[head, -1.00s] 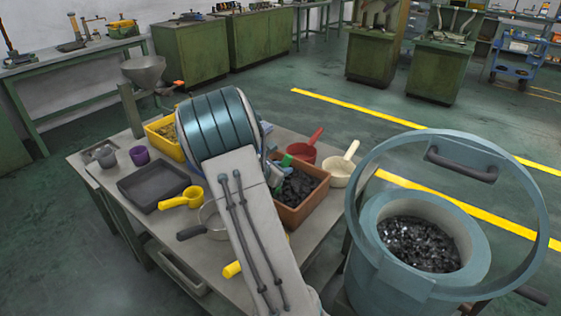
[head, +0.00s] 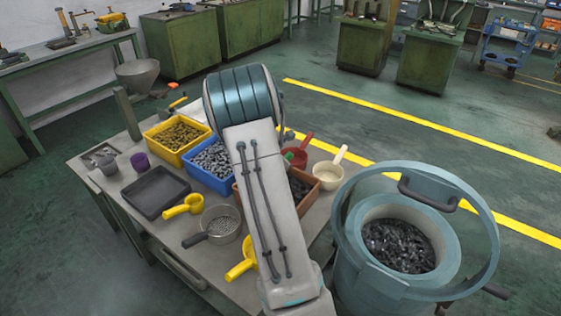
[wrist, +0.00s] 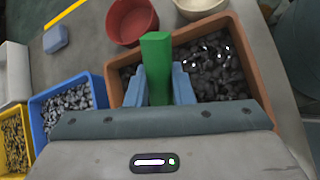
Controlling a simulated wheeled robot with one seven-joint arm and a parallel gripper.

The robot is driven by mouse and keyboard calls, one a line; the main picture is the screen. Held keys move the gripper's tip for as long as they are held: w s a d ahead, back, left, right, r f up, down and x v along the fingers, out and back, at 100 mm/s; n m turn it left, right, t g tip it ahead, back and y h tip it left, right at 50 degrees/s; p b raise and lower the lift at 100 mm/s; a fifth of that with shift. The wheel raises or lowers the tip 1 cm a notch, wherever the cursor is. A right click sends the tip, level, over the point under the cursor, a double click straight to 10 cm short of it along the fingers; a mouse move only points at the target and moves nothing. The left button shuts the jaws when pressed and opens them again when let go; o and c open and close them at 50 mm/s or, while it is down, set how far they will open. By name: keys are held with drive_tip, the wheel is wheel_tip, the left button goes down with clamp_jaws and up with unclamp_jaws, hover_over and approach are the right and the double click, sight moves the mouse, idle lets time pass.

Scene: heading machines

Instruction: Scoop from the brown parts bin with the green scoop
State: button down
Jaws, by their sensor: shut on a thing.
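The brown parts bin (head: 311,206) stands on the table, half hidden behind my arm in the head view. In the wrist view the brown bin (wrist: 260,88) lies right under my gripper and holds dark, shiny parts. My gripper (wrist: 158,88) is shut on the green scoop (wrist: 156,62), with the green handle between its blue fingers. The scoop's bowl is hidden below the handle and fingers, so I cannot tell whether it touches the parts. A small bit of the green scoop (head: 289,157) shows beside my arm in the head view.
A blue bin (head: 208,178) of grey parts stands left of the brown one, then a yellow bin (head: 157,145). A red scoop (head: 297,158) and cream scoop (head: 328,176) lie close behind and right. A large drum (head: 350,260) stands right of the table.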

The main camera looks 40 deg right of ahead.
drive_tip(key=shift+y, duration=0.6)
drive_tip(key=shift+d+r+p, duration=0.25)
drive_tip(key=shift+r+p, duration=1)
drive_tip(key=shift+p, duration=0.35)
drive_tip(key=shift+d+r+p, duration=0.25)
drive_tip(key=shift+r+p, duration=0.95)
drive_tip(key=shift+p, duration=0.35)
